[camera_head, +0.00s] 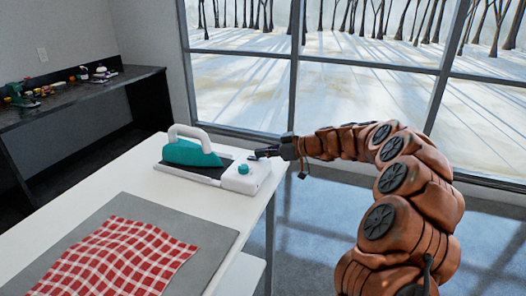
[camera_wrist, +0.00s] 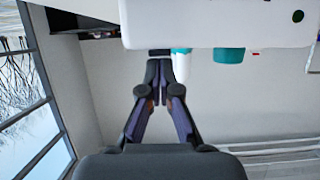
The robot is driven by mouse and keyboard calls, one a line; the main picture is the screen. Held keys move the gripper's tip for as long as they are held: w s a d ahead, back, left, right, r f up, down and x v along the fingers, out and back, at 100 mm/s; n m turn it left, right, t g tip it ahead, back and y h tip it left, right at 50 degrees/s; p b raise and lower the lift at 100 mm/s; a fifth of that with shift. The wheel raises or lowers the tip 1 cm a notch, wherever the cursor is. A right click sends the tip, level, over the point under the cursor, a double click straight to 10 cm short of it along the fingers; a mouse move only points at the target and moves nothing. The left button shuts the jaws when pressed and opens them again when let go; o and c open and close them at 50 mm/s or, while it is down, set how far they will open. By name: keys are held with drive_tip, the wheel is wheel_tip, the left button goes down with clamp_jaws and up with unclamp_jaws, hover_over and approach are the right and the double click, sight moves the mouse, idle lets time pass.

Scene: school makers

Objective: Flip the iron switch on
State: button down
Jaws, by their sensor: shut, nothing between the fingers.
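The teal iron (camera_head: 190,152) with its white handle rests on its station at the table's far end. The station's white box (camera_head: 255,181) is at its right end and carries a round teal knob (camera_head: 243,169). My gripper (camera_head: 256,154) is shut and empty, at the far edge of the box, behind the knob. In the wrist view, my fingertips (camera_wrist: 160,66) are together beside the white box (camera_wrist: 215,27), with the teal knob (camera_wrist: 228,55) to their right. A small dark part (camera_wrist: 159,52) lies just beyond the fingertips. I cannot tell whether it is the switch or whether I touch it.
A red checked cloth (camera_head: 115,258) lies on a grey mat (camera_head: 207,236) on the white table (camera_head: 142,188). A dark counter (camera_head: 75,94) with small items stands at the back left. Large windows (camera_head: 350,97) are behind. The floor right of the table is clear.

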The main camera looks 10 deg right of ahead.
drive_tip(key=shift+f, duration=0.1)
drive_tip(key=shift+f+b, duration=0.3)
drive_tip(key=shift+b, duration=0.85)
drive_tip(key=shift+f+b, duration=0.1)
drive_tip(key=shift+b, duration=0.65)
drive_tip(key=shift+r, duration=0.4)
drive_tip(key=shift+r, duration=0.6)
